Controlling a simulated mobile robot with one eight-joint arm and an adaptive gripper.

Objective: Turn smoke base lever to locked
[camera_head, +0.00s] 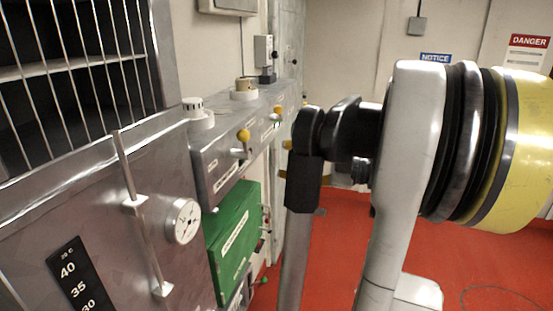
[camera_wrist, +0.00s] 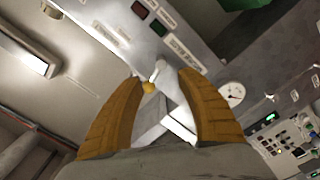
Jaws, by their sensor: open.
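In the wrist view my gripper (camera_wrist: 160,78) is open, with its two orange-brown fingers apart. A small lever with a yellow knob (camera_wrist: 149,87) and a pale metal stem shows between the fingertips. I cannot tell whether the fingers touch it. In the head view, yellow-knobbed levers stand on the front of a grey panel, a near one (camera_head: 243,136) and a farther one (camera_head: 279,110). My arm hides most of the gripper there. I cannot tell which lever is the smoke base one; the labels are unreadable. White round smoke units (camera_head: 197,112) sit on the ledge above.
A green box (camera_head: 233,240) hangs below the lever panel. A round gauge (camera_head: 183,221) and a long vertical rod (camera_head: 141,215) stand out on the cabinet at left. A wire cage (camera_head: 75,65) is above. The red floor (camera_head: 335,260) looks mostly clear.

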